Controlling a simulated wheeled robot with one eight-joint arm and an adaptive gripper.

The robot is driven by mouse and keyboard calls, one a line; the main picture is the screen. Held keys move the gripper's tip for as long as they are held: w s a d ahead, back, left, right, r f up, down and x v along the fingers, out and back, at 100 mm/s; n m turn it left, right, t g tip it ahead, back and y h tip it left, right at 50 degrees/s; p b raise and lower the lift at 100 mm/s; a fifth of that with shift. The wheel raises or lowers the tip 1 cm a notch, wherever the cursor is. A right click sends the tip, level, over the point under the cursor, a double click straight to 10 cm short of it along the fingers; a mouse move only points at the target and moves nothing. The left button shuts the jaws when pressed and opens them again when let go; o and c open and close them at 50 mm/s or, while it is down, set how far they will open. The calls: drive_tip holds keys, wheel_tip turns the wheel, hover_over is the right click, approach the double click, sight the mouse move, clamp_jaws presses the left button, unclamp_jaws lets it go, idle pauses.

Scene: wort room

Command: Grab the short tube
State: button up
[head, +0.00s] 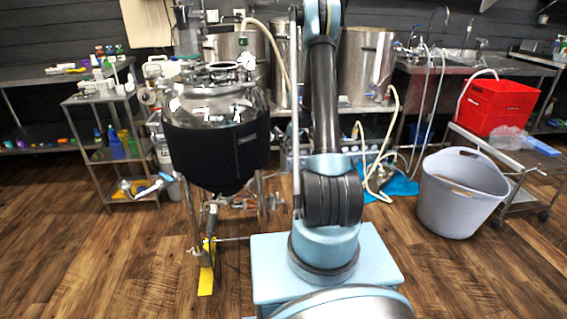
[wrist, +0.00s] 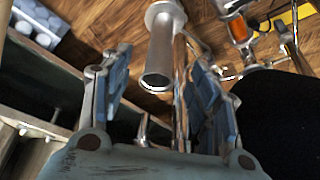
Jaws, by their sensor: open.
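The short tube (wrist: 163,48) is a silver metal cylinder with a wider collar at its far end and an open near end. In the wrist view it lies between the lines of my two fingers, its near end toward my palm. My gripper (wrist: 160,78) is open, with one blue-padded finger on each side and a visible gap between each finger and the tube. I see no contact with the tube. I cannot pick out the tube or my gripper with certainty in the head view, where my arm rises out of the top of the picture.
A thin metal pipe (wrist: 180,85) runs close beside the tube. The black-jacketed tank (head: 215,150) fills the right of the wrist view (wrist: 275,115). Shelving is close at left there. A grey tub (head: 460,195) and red crate (head: 497,105) stand at right. Foreground floor is clear at left.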

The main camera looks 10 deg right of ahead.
sight(283, 160)
drive_tip(key=w+a+f, duration=0.2)
drive_tip(key=f, duration=0.1)
drive_tip(key=shift+w, duration=0.2)
drive_tip(key=shift+x, duration=0.85)
drive_tip(key=shift+c, duration=0.2)
clamp_jaws()
